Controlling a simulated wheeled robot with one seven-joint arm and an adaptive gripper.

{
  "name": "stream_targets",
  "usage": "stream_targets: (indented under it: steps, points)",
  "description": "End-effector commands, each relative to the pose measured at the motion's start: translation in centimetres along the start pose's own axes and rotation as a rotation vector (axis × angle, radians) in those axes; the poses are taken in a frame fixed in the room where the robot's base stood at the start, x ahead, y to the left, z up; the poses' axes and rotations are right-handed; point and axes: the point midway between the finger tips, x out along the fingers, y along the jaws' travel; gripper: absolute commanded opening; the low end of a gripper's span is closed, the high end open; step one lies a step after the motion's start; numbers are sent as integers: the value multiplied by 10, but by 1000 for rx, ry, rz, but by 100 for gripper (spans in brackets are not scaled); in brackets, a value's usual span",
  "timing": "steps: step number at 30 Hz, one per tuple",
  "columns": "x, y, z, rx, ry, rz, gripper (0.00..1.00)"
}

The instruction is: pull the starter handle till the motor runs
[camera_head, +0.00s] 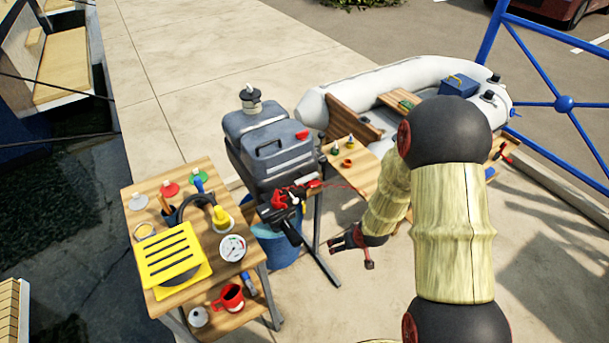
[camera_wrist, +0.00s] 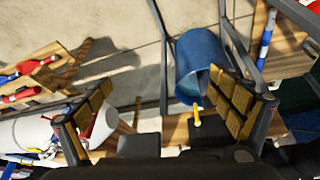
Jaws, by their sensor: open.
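The outboard motor (camera_head: 262,148) has a dark grey cowl and stands upright on a stand in the middle of the head view. A small red part (camera_head: 302,135), possibly the starter handle, sits on the right side of its cowl. Red and black fittings (camera_head: 285,198) show lower on its front, with a thin red line running right from them. My gripper (camera_head: 350,250) is low and to the right of the motor, apart from it. In the wrist view my gripper (camera_wrist: 165,105) has its padded fingers wide apart, with nothing held between them. The cowl is not clearly seen there.
A wooden bench (camera_head: 140,218) with a yellow slotted guard, gauge and red mug stands left. A blue bucket (camera_wrist: 197,65) sits under the motor. A grey inflatable boat (camera_head: 400,72) and a small wooden table (camera_head: 357,166) are on the right. Pavement behind is clear.

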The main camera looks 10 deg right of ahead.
Motion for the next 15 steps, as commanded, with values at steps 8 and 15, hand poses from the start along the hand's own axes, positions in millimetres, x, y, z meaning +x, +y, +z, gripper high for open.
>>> stream_targets:
  steps: [8,15]
  points:
    - [52,-38,-54,-12,397,-157,93]
    - [-6,-70,-145,-7,848,-314,93]
